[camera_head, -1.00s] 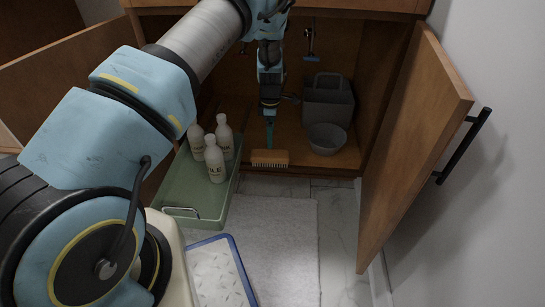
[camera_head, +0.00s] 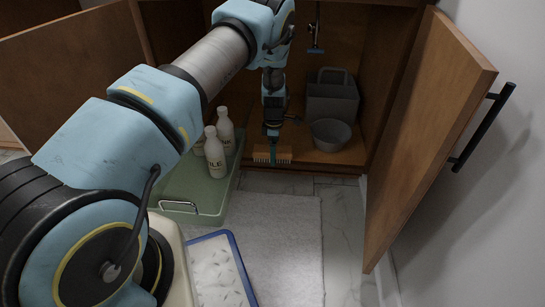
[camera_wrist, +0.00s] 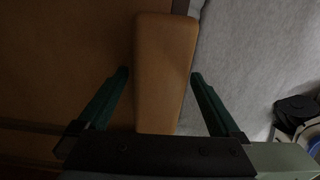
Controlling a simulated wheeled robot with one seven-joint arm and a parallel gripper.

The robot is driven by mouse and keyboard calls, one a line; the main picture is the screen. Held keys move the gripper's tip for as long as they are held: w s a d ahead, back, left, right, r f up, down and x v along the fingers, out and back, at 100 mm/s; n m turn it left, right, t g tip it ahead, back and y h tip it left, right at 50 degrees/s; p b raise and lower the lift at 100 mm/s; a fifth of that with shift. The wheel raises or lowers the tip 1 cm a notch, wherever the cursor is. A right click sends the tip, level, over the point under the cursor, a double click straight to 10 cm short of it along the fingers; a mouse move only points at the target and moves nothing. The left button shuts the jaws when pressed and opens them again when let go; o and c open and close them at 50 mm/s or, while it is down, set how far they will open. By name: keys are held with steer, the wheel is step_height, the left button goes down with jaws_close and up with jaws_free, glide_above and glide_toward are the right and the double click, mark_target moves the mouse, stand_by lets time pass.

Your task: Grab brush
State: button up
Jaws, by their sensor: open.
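The brush (camera_head: 272,155) has a tan wooden back and pale bristles. It lies at the front edge of the cabinet floor in the head view. In the wrist view its wooden back (camera_wrist: 165,70) fills the middle of the picture. My gripper (camera_head: 272,158) is right over the brush, pointing down. In the wrist view my gripper's two green fingers (camera_wrist: 160,77) stand apart, one on each side of the brush back, with gaps visible. The exact height of the fingertips against the brush is hard to tell.
A grey bowl (camera_head: 331,134) and a grey caddy (camera_head: 332,98) stand right of the brush inside the cabinet. A green tray (camera_head: 190,187) with white bottles (camera_head: 215,152) is to the left. The open cabinet door (camera_head: 430,130) bounds the right. A white mat (camera_head: 275,240) lies in front.

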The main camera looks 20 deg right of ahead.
steer(key=shift+r, duration=0.1)
steer(key=shift+c, duration=0.2)
steer(key=c, duration=1.4)
